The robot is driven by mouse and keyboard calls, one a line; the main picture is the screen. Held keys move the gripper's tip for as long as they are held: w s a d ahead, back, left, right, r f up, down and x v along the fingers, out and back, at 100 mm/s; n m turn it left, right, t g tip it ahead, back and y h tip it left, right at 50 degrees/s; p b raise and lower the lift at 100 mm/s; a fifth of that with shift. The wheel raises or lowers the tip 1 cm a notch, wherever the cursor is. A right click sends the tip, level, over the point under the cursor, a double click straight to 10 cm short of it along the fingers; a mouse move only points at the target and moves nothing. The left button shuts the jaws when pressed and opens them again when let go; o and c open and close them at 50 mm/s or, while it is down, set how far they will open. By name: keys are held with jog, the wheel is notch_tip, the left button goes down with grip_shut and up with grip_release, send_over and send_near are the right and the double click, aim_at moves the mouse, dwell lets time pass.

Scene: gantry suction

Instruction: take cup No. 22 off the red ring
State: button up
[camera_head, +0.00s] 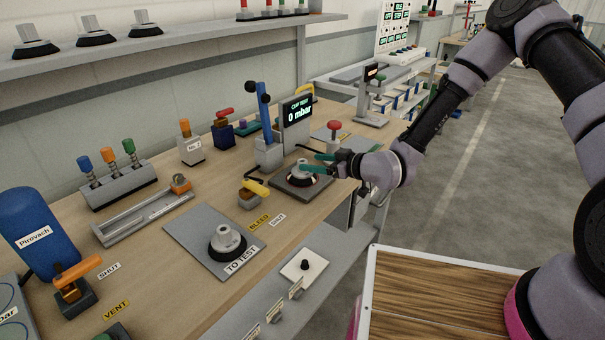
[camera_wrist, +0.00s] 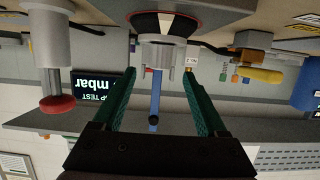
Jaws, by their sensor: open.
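A grey suction cup (camera_head: 300,171) with a dark base stands on the dark test plate (camera_head: 284,189) below the display; I cannot read a number on it. In the wrist view, which is upside down, the cup (camera_wrist: 162,48) shows at the top, its base over a thin red ring (camera_wrist: 220,22). My gripper (camera_head: 311,163) is at this cup, coming from the right. Its two green fingers (camera_wrist: 158,75) are open, on either side of the cup's upper part, with gaps visible. Nothing is held. The base is partly hidden by a finger in the head view.
Another cup (camera_head: 226,241) stands on the TO TEST plate (camera_head: 183,227). A yellow-handled valve (camera_head: 254,190) is left of the test plate. The blue lever (camera_head: 266,121), the display (camera_head: 297,111) reading 0 mbar and a red knob (camera_head: 334,127) stand close behind. The bench's front edge is near.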

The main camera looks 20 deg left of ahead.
aim_at(307, 163)
jog(key=x, duration=0.5)
jog(key=shift+w+f, duration=0.1)
jog(key=shift+f, duration=0.2)
grip_shut()
